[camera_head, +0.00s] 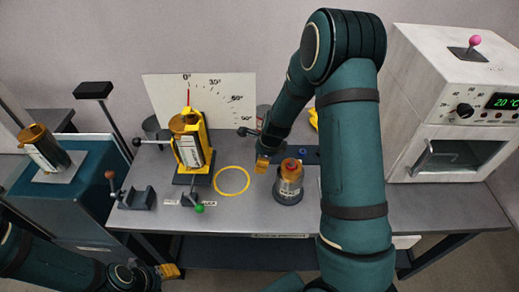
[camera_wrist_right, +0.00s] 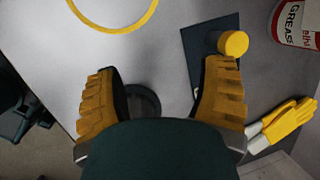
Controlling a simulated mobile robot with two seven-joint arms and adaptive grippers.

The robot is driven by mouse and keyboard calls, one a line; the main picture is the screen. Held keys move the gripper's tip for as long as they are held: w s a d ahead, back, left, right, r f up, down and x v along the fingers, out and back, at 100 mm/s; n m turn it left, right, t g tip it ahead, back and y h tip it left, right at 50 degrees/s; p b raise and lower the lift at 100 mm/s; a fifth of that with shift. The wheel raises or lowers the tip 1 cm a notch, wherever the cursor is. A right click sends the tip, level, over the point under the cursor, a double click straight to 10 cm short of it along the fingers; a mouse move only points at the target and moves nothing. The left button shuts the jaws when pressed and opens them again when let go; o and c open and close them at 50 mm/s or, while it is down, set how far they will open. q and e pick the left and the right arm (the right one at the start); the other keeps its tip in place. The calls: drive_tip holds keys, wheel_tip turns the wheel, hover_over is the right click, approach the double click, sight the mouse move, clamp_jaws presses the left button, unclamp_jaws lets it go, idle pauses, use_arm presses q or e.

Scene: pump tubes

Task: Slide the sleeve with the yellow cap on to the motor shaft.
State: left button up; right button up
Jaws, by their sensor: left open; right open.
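A small bright yellow cap (camera_wrist_right: 234,43) tops a short dark sleeve beside or on a dark blue plate in the right wrist view. I cannot pick it out in the head view. A labelled cylinder with an amber top and a small red tip (camera_head: 289,169), possibly the motor, stands upright on a dark round base on the table. My right gripper (camera_head: 262,163) is just left of it; its open fingers (camera_wrist_right: 165,105) show nothing held. A dark round shape (camera_wrist_right: 145,98) lies between them, partly hidden by my wrist. My left gripper (camera_head: 169,271) is open, below the table's front edge.
A yellow holder (camera_head: 183,152) with a labelled cylinder stands before an angle board (camera_head: 222,92). A yellow ring (camera_head: 232,181) marks the table. An oven (camera_head: 455,110) stands right. My right arm hides the middle.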

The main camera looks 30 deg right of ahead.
drive_tip(key=w+d+r+m+t, duration=0.1)
drive_tip(key=w+d+r+m, duration=0.3)
drive_tip(key=d+r+m, duration=0.4)
drive_tip(key=shift+m, duration=0.6)
drive_tip(key=b+x, duration=0.1)
drive_tip(key=x, duration=0.3)
drive_tip(key=b+x, duration=0.2)
drive_tip(key=x, duration=0.3)
drive_tip(key=shift+s+a+f, duration=0.1)
drive_tip(key=shift+a+f, duration=0.1)
drive_tip(key=shift+a, duration=0.05)
drive_tip(key=x, duration=0.1)
drive_tip(key=b+x, duration=0.1)
drive_tip(key=x, duration=0.1)
drive_tip(key=b+x, duration=0.1)
drive_tip(key=shift+s+a+f, duration=0.2)
drive_tip(key=shift+a+f, duration=0.05)
drive_tip(key=shift+f, duration=0.05)
drive_tip(key=shift+w+f, duration=0.25)
drive_tip(key=shift+f, duration=0.15)
drive_tip(key=shift+o, duration=0.2)
drive_tip(key=shift+r, duration=0.1)
clamp_jaws()
